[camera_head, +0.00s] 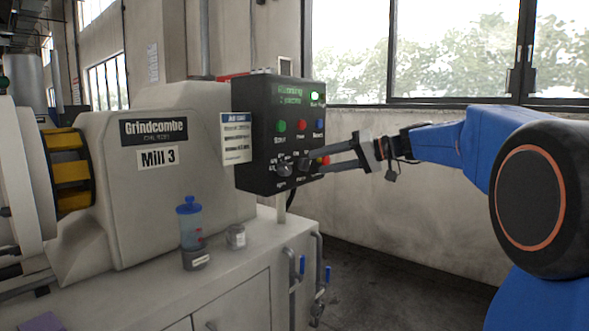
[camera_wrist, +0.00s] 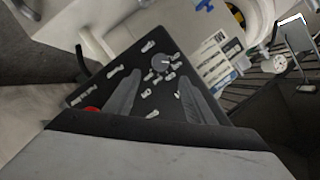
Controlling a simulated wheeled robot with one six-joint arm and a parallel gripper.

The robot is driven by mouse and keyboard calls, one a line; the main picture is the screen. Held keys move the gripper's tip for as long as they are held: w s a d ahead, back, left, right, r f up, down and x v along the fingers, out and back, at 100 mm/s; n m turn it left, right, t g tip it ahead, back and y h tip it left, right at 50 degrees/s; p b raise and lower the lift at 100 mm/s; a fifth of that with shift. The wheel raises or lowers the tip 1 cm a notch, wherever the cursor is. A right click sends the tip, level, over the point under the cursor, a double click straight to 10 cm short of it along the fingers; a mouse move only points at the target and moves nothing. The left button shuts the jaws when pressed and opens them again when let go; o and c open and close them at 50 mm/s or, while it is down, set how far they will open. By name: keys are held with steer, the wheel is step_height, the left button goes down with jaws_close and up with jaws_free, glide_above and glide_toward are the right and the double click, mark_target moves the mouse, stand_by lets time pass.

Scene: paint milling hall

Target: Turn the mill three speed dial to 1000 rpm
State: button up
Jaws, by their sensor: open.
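The dark control box (camera_head: 255,120) stands beside the machine labelled Mill 3 (camera_head: 158,158). Its grey speed dial (camera_head: 284,169) is low on the front face, with small white labels around it too blurred to read. In the wrist view the dial (camera_wrist: 161,62) lies just beyond the fingertips. My gripper (camera_head: 313,160) is open in front of the lower part of the panel, its fingers pointing at the box. In the wrist view my gripper (camera_wrist: 158,80) has its two fingers apart with nothing between them. They appear short of the dial; contact cannot be told.
A red button (camera_head: 323,160) is close to my fingers. A blue-lidded container (camera_head: 190,222) and a small jar (camera_head: 236,237) stand on the cabinet.

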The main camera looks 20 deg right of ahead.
mark_target(289, 169)
steer(key=x, duration=1)
steer(key=shift+s, duration=0.15)
steer(key=c, duration=1.1)
